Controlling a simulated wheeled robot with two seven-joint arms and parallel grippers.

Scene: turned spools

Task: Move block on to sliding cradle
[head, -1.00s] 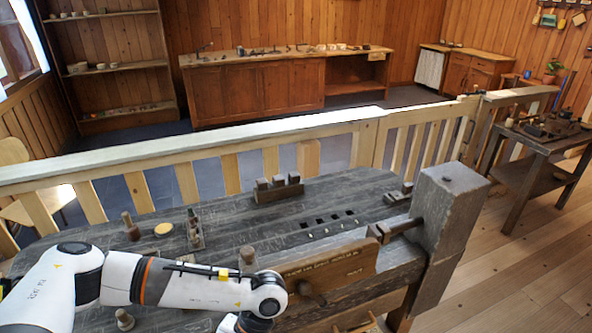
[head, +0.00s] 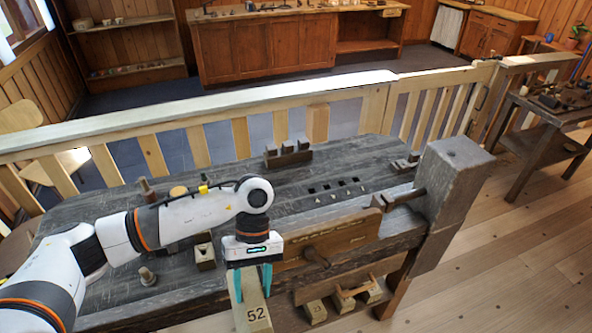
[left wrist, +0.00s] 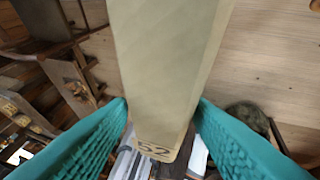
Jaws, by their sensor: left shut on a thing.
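My left gripper (head: 251,283) points down in front of the bench's front edge. Its teal fingers are shut on a long pale block (head: 251,309) marked 52, clear of the bench top. In the left wrist view the block (left wrist: 168,70) runs between the two fingers, with its numbered end near the fingertips. A small notched wooden piece (head: 204,256) sits on the bench left of the gripper; I cannot tell whether it is the sliding cradle. My right gripper is not in view.
The dark bench (head: 330,170) carries a rack of upright blocks (head: 288,154) at the back and a row of square holes. A wooden vise jaw (head: 330,240) with a handle stands right of the gripper. Several numbered block ends (head: 315,311) show below it. A pale railing (head: 200,118) runs behind.

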